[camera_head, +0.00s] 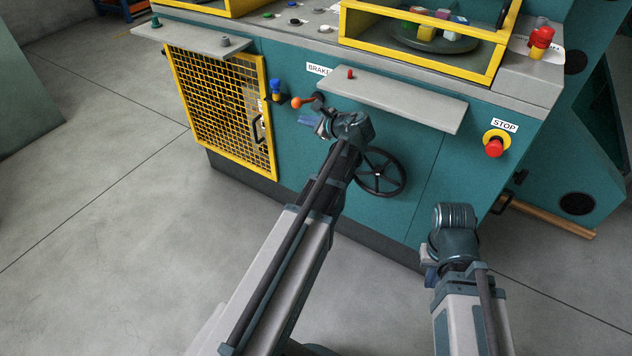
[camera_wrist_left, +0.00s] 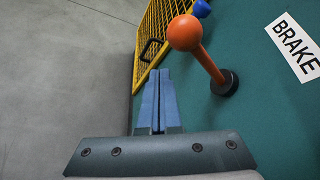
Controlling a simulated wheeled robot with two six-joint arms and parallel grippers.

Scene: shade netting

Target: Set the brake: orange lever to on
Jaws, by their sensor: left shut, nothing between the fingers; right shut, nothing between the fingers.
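The orange brake lever (camera_head: 296,103) has a ball knob and a dark round pivot. It sticks out to the left on the teal machine front, below the BRAKE label (camera_head: 318,69). In the left wrist view the lever (camera_wrist_left: 185,34) and label (camera_wrist_left: 294,45) are close and clear. My left gripper (camera_head: 307,121) is just below the lever in the head view. Its blue fingers (camera_wrist_left: 158,88) are shut and empty, apart from the knob in the left wrist view. My right gripper (camera_head: 431,275) is low at the right, shut, away from the machine front and mostly hidden by its wrist.
A grey shelf (camera_head: 400,97) juts out to the right above the lever. A blue knob (camera_head: 276,88) and yellow mesh door (camera_head: 222,110) are to the left. A black handwheel (camera_head: 380,173) sits below, and a red stop button (camera_head: 494,147) at the right.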

